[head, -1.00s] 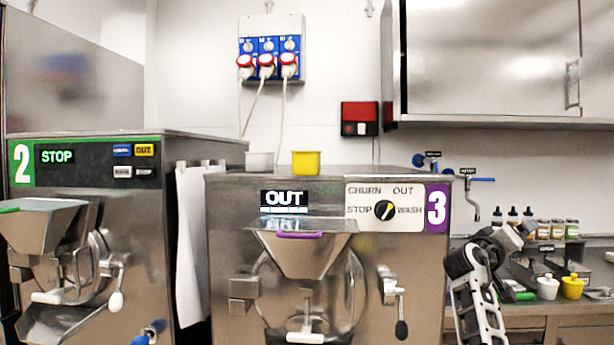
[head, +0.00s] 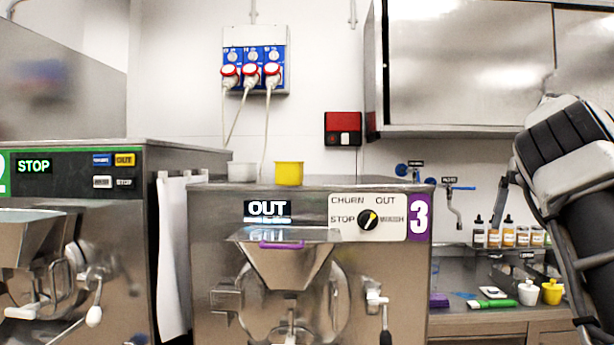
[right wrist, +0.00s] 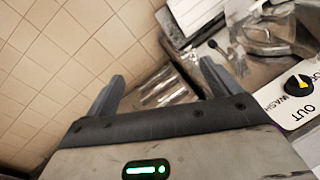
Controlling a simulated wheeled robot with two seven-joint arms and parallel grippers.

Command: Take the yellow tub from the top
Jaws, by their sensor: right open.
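The yellow tub (head: 289,174) stands upright on top of machine 3 (head: 310,194), near its left side. A grey-white tub (head: 242,172) stands just left of it. My right gripper (head: 502,195) is raised at the right, well apart from the yellow tub, over the back counter. In the right wrist view its two fingers (right wrist: 158,85) are spread with nothing between them, and the tub does not show there. My left gripper is not in view.
Machine 3 has a hopper (head: 290,262) and a control panel (head: 368,218) in front. Machine 2 (head: 75,172) stands at the left. A wall cabinet (head: 470,65) hangs at upper right. Another yellow pot (head: 552,292) and a white pot (head: 528,293) stand on the counter.

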